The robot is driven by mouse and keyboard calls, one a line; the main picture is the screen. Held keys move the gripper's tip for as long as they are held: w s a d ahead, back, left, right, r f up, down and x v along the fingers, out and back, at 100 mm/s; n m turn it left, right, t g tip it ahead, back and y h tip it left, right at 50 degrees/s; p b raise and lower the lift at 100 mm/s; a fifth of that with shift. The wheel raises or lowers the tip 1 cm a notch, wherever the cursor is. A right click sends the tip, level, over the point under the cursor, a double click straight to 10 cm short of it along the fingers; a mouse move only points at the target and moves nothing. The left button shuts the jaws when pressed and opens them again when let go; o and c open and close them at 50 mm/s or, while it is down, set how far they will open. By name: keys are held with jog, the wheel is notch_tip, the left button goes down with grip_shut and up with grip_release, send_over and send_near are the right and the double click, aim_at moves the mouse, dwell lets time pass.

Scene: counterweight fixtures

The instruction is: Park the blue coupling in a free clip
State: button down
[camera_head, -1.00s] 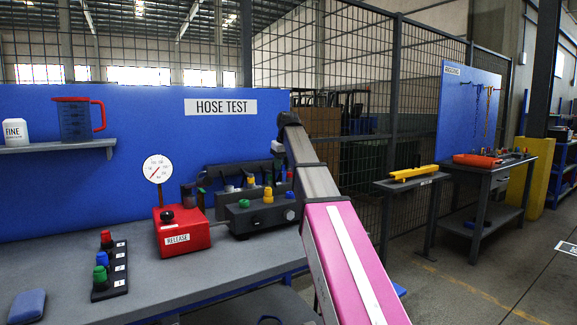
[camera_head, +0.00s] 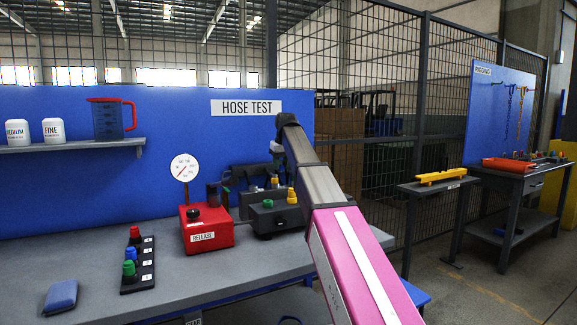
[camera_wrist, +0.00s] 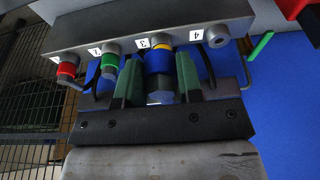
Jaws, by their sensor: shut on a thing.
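My gripper (camera_wrist: 160,72) shows in the wrist view with its green fingers on either side of the blue coupling (camera_wrist: 158,84), shut on it. The coupling is in line with the yellow-ringed port by label 3 on a grey block (camera_wrist: 150,28). I cannot tell whether it is joined to that port or only close in front of it. A red-ringed fitting (camera_wrist: 67,69) and a green-ringed fitting (camera_wrist: 109,61) sit on the same block to the left. The fitting by label 4 (camera_wrist: 217,36) has no coloured ring. In the head view my arm hides most of this spot.
A red RELEASE box (camera_head: 206,232) with a gauge (camera_head: 184,168) stands on the bench, left of a dark block with coloured knobs (camera_head: 275,218). A strip with red, blue and green knobs (camera_head: 138,264) and a blue pad (camera_head: 62,295) lie farther left. The bench's front is clear.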

jog(key=w+a, duration=0.3)
jog(key=a, duration=0.8)
jog(key=shift+w+a, duration=0.3)
jog(key=shift+f, duration=0.15)
jog(key=shift+f, duration=0.6)
jog(key=shift+f, duration=0.2)
dwell(0.5)
jog(key=shift+s+x, duration=0.15)
jog(key=shift+x, duration=0.5)
jog(key=shift+s+x, duration=0.15)
jog(key=shift+x, duration=0.45)
jog(key=shift+d+f, duration=0.1)
jog(key=shift+f, duration=0.1)
jog(key=shift+f, duration=0.7)
jog(key=shift+f, duration=0.1)
